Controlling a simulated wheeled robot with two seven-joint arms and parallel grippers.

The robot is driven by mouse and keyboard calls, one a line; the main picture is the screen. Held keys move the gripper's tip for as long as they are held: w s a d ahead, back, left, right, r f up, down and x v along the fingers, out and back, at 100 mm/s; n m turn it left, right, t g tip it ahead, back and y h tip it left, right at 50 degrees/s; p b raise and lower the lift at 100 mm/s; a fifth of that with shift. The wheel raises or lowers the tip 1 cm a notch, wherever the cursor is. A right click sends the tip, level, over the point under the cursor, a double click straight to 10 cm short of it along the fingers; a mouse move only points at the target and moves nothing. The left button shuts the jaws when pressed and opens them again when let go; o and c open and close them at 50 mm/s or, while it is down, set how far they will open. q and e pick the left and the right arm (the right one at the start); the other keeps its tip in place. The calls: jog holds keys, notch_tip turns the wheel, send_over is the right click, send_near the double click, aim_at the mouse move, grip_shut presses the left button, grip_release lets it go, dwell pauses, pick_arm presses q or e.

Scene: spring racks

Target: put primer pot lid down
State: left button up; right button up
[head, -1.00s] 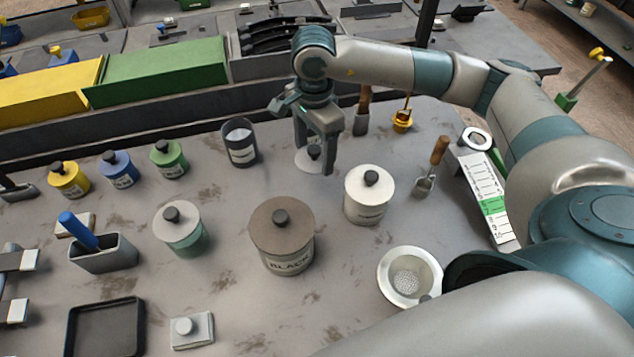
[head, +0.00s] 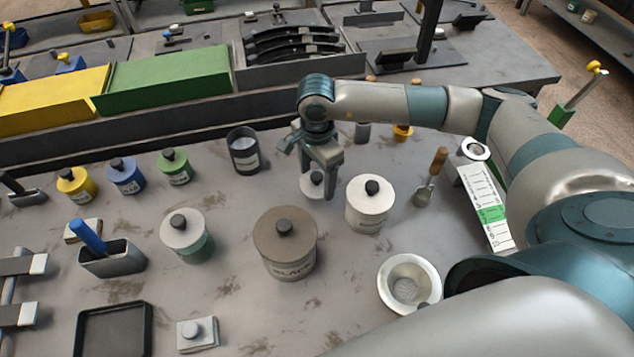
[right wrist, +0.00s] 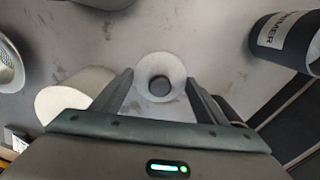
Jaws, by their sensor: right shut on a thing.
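The primer pot (head: 246,158) is a dark, open pot with a white label, standing behind and left of my right gripper (head: 322,192) in the head view. It also shows at the upper right of the right wrist view (right wrist: 290,45). The primer pot lid (head: 308,184) is a pale grey disc with a knob. My right gripper is shut on its knob; the lid shows between the fingertips in the right wrist view (right wrist: 160,68). I cannot tell whether the lid touches the table.
A white lidded pot (head: 368,208) stands close right of the held lid, and the black-labelled pot (head: 288,250) stands in front. Small yellow, blue and green pots stand at left. A strainer bowl (head: 409,284) and scoop (head: 431,180) are at right.

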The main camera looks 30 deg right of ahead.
aim_at(317, 184)
jog(key=shift+f, duration=0.1)
jog(key=shift+f+p, duration=0.3)
notch_tip(317, 184, down, 2)
jog(key=shift+p, duration=0.45)
jog(key=shift+f, duration=0.45)
